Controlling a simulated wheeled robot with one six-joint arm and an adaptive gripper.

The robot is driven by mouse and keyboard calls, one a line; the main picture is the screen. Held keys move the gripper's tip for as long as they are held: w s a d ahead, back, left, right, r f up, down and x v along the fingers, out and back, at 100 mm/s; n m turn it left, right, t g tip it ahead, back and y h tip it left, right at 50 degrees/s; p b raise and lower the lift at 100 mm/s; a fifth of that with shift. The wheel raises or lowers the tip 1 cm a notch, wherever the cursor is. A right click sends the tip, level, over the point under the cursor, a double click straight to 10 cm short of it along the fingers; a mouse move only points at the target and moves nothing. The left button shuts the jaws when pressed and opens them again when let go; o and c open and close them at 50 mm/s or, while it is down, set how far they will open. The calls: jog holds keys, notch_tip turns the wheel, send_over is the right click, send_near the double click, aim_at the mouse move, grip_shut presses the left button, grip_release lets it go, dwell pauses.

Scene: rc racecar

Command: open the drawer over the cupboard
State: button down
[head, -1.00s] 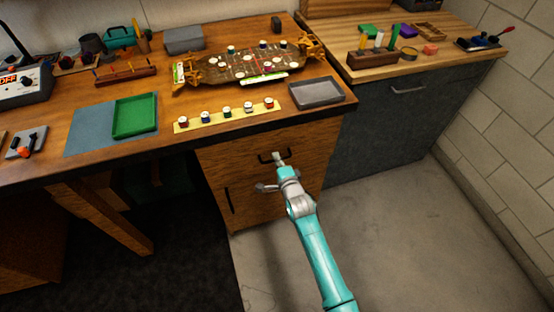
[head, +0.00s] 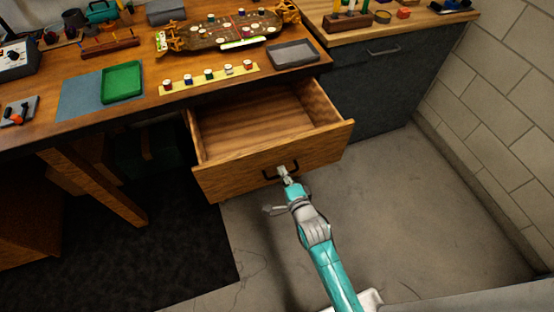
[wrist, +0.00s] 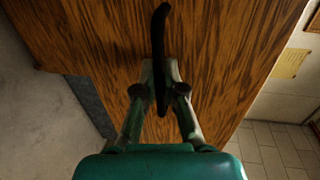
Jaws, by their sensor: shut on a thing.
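The wooden drawer (head: 270,162) under the workbench is pulled well out, and its inside looks empty. Its dark bar handle (head: 294,168) is on the front face. My gripper (head: 285,172) is shut on the handle. In the wrist view the two fingers of my gripper (wrist: 160,88) close around the dark handle (wrist: 160,45), with the drawer's wood-grain front (wrist: 105,50) behind. The cupboard below is hidden by the drawer and my arm.
A grey cabinet (head: 375,90) stands at right. The concrete floor (head: 400,200) is clear.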

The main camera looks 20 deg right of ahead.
jog(key=shift+s, duration=1.4)
jog(key=c, duration=1.3)
grip_release()
jog(key=shift+o, duration=0.2)
jog(key=s+r, duration=0.2)
jog(key=s, duration=0.9)
jog(key=shift+s+r, duration=0.15)
jog(key=shift+s, duration=0.2)
